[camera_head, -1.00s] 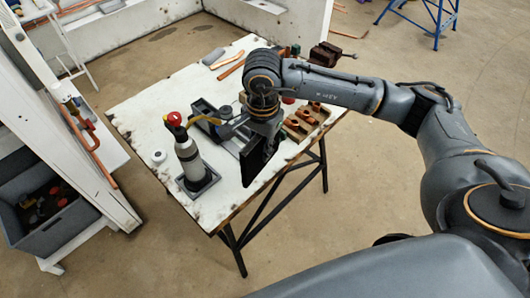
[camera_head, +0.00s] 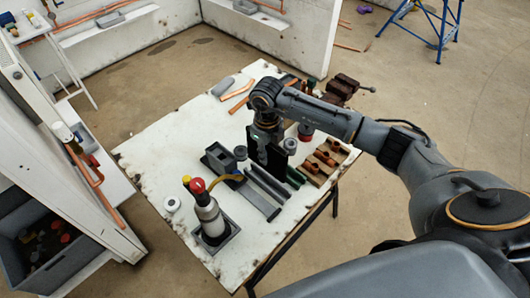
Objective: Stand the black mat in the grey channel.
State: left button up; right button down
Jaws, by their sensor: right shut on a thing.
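My right gripper (camera_head: 263,155) is shut on the black mat (camera_head: 277,160) and holds it upright over the middle of the table. The gripper hides part of the mat. The grey channel (camera_head: 268,185), two long dark grey walls side by side, lies on the table just in front of the mat in the head view. The mat's lower edge is near the channel's far end; I cannot tell whether they touch. My left gripper is not in view.
On the white table (camera_head: 165,155), a grey bottle with a red top (camera_head: 208,212) stands in a square base. A dark grey holder (camera_head: 220,160) and a flat grey strip (camera_head: 262,200) lie left of the channel. A wooden block with copper parts (camera_head: 322,162) is to the right.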

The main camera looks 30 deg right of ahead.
aim_at(268, 166)
jog(key=shift+w, duration=0.2)
jog(key=shift+s, duration=0.25)
jog(key=shift+s+f+b, duration=0.25)
jog(key=shift+s+b, duration=0.2)
jog(key=shift+s, duration=0.15)
jog(key=shift+w+f+b, duration=0.15)
jog(key=shift+f+b, duration=0.35)
jog(key=shift+f, duration=0.35)
jog(key=shift+w+f+b, duration=0.2)
jog(key=shift+f+b, duration=0.3)
jog(key=shift+f, duration=0.4)
jog(key=shift+s, duration=0.1)
jog(key=shift+f+b, duration=0.4)
jog(key=shift+b, duration=0.05)
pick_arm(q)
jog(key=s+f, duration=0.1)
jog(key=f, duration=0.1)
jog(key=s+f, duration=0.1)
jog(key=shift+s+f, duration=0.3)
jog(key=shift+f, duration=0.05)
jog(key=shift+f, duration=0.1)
